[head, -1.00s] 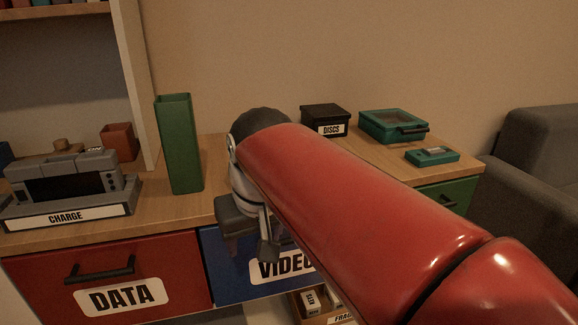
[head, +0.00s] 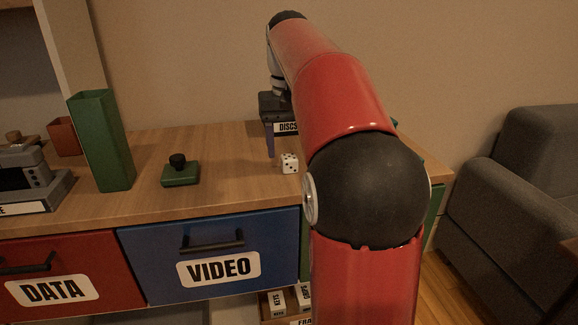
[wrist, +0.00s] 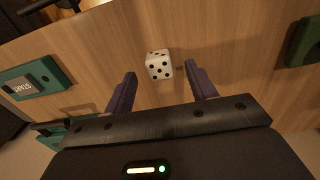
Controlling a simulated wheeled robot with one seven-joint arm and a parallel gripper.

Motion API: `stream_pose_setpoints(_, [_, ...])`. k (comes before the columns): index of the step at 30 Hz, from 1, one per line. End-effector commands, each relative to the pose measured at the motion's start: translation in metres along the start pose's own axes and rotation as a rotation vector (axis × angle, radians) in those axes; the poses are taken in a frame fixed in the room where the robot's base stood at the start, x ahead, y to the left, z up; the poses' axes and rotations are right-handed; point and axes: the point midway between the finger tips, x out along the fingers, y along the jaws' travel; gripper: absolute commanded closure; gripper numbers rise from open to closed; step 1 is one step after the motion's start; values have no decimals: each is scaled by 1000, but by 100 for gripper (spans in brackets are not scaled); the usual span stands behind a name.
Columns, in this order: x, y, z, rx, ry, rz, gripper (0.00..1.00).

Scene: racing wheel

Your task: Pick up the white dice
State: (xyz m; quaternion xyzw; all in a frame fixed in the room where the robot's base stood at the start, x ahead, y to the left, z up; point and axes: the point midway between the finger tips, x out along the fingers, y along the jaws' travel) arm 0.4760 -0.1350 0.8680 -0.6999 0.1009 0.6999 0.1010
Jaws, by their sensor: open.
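The white dice (head: 289,163) with black dots sits on the wooden cabinet top, just in front of the black DISCS box in the head view. In the wrist view the dice (wrist: 159,65) lies between the lines of my two purple fingers, slightly beyond their tips. My gripper (wrist: 160,82) is open and empty. In the head view only one finger of my gripper (head: 270,141) shows clearly, left of the dice; the rest is hidden by my arm.
A dark green stamp-like object (head: 180,172) and a tall green container (head: 101,140) stand left of the dice. The DISCS box (head: 287,127) is behind. A teal START device (wrist: 36,80) lies at the left in the wrist view. Wood around the dice is clear.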

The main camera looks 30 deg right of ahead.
Motion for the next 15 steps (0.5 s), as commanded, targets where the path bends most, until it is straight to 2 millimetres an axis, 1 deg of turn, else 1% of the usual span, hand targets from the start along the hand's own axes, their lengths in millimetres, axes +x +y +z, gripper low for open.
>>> stream_pose_setpoints(1, [11, 1, -1, 1, -4, 0, 44])
stream_pose_setpoints(3, [21, 2, -2, 1, -3, 0, 44])
stream_pose_setpoints(6, [32, 2, -2, 1, -1, 0, 44])
stream_pose_setpoints(9, [36, 1, -2, 0, -1, 0, 44])
stream_pose_setpoints(15, [35, 1, -2, 0, 0, 0, 44])
